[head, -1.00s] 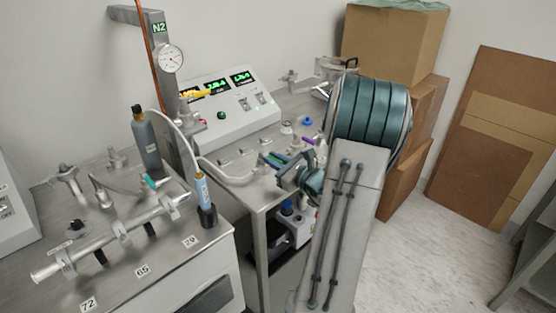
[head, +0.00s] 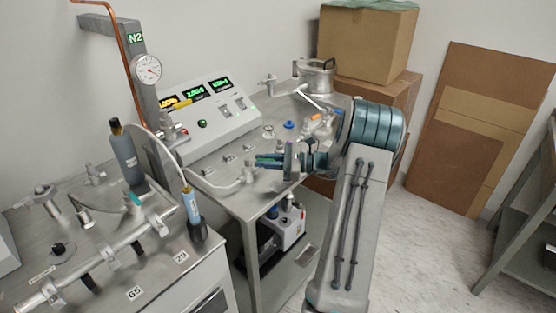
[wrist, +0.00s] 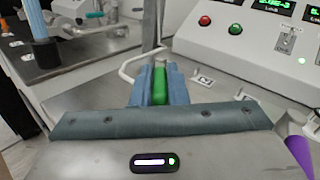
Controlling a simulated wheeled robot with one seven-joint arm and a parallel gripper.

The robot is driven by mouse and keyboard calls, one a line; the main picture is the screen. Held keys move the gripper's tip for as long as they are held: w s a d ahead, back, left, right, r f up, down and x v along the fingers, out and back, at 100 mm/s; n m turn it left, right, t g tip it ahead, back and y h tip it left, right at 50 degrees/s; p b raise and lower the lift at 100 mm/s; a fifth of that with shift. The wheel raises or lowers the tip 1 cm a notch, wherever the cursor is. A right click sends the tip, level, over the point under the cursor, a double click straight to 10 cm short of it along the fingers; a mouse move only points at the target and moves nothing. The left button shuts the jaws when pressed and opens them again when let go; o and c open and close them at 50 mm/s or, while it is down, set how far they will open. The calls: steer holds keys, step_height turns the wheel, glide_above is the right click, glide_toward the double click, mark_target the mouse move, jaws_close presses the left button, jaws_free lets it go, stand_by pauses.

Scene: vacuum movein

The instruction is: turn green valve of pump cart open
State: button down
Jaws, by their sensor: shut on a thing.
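The green valve's handle (wrist: 160,86) shows in the wrist view as a green bar between my two blue-grey fingers. My gripper (wrist: 154,84) is shut on it. In the head view my gripper (head: 268,160) reaches leftward over the pump cart's steel top (head: 240,207), at the near end of a pale hose. The fingers hide the handle there, so I cannot tell its angle to its pipe.
The cart carries a controller box (head: 210,118) with lit displays behind my gripper. A pump (head: 285,222) stands on its lower shelf. A steel bench (head: 100,240) with pipework is at left. Cardboard boxes (head: 365,45) stand at the back right.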

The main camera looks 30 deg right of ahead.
stand_by(0.5)
steer(key=c, duration=1.4)
jaws_free()
steer(key=shift+c, duration=0.2)
steer(key=shift+d, duration=0.1)
steer(key=b+v, duration=0.1)
steer(key=v, duration=1.2)
steer(key=shift+d, duration=0.4)
